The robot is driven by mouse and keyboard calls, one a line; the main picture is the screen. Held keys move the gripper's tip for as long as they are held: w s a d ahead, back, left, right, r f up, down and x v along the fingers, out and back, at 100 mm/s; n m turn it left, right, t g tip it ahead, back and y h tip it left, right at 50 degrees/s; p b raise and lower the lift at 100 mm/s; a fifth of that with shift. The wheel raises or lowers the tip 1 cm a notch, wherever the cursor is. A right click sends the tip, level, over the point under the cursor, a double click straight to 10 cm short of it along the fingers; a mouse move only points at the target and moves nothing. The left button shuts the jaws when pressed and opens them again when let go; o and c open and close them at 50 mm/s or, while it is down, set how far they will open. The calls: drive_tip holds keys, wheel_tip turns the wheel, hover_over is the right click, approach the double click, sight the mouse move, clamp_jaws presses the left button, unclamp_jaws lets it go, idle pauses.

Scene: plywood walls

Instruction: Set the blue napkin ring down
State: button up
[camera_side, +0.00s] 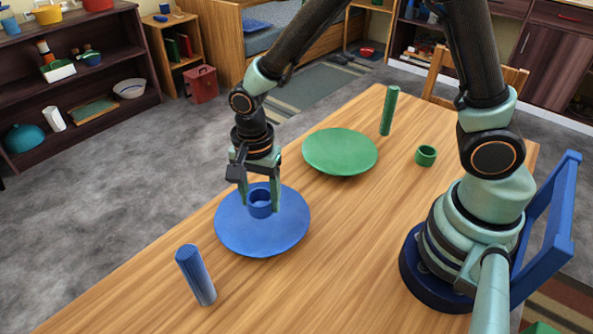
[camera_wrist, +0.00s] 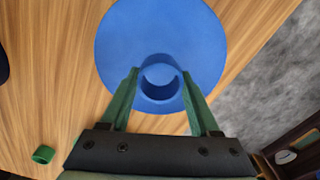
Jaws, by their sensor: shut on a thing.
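The blue napkin ring (camera_side: 260,205) is upright between the fingers of my gripper (camera_side: 260,197), which is shut on it. It is over the blue plate (camera_side: 262,240); I cannot tell whether its bottom touches the plate. In the wrist view the ring (camera_wrist: 160,92) shows its open top between the two green fingertips of my gripper (camera_wrist: 160,83), with the blue plate (camera_wrist: 125,40) behind it.
A blue cylinder (camera_side: 195,274) stands near the table's front edge. A green plate (camera_side: 340,150), a green cylinder (camera_side: 389,110) and a green napkin ring (camera_side: 426,155) are farther back. The wooden table (camera_side: 345,225) is clear right of the blue plate.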

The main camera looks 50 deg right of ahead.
sight(263, 223)
drive_tip(key=shift+f, duration=2.2)
drive_tip(key=shift+f, duration=0.15)
drive_tip(key=o, duration=1.4)
wheel_tip(263, 223, up, 12)
drive_tip(key=s+d+r+n+t, duration=0.1)
drive_tip(key=d+r+n+t, duration=0.1)
drive_tip(key=d+r+n, duration=0.2)
drive_tip(key=s+d+r+n+t, duration=0.1)
drive_tip(key=s+d+r+n, duration=0.1)
drive_tip(key=d+r+n, duration=0.2)
drive_tip(key=s+d+r+n+t, duration=0.2)
drive_tip(key=d+r+n, duration=0.2)
drive_tip(key=d+n, duration=0.1)
drive_tip(key=shift+s+d+r+n+t, duration=0.1)
drive_tip(key=shift+s+d+n+t, duration=0.2)
drive_tip(key=shift+d, duration=0.2)
